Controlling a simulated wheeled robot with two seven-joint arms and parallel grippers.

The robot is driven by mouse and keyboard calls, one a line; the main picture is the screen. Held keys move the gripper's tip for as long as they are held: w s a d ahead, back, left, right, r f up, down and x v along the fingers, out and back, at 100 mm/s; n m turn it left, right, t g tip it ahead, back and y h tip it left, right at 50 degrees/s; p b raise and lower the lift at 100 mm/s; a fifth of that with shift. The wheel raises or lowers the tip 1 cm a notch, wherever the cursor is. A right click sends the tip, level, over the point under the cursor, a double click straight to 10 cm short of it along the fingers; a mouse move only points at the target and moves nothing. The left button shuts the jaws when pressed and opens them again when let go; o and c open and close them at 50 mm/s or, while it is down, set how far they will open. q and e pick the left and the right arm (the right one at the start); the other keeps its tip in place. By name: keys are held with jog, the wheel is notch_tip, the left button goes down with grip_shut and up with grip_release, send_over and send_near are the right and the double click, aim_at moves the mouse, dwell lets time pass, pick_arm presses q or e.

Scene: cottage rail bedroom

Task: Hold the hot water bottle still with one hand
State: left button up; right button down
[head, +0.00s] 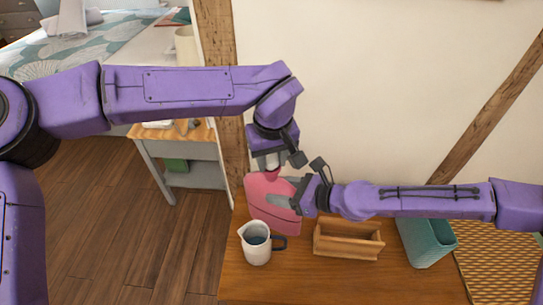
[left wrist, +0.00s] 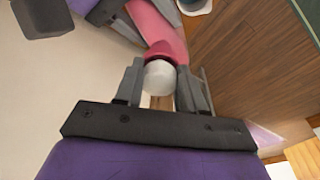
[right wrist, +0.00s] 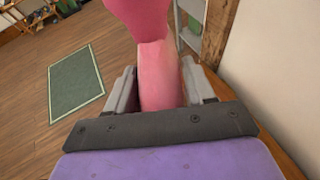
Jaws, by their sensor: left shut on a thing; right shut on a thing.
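The pink hot water bottle (head: 268,212) stands upright on the wooden table near its back left, by the wall. My right gripper (head: 290,200) is shut on its body from the right; the right wrist view shows the pink body (right wrist: 160,75) between the fingers. My left gripper (head: 268,163) comes down from above, at the neck. In the left wrist view its fingers are shut on the white round stopper (left wrist: 159,77), which sits at the red-pink mouth (left wrist: 166,50) of the bottle. In the head view the stopper is mostly hidden by the gripper.
A wooden box (head: 348,241) and a teal basket (head: 427,243) stand to the right, beside a woven mat (head: 498,262). The table's front middle (head: 340,280) is clear. The wall rises behind.

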pick_arm(q)
jog(key=shift+f, duration=0.45)
jog(key=o, duration=0.7)
jog(key=shift+s, duration=0.1)
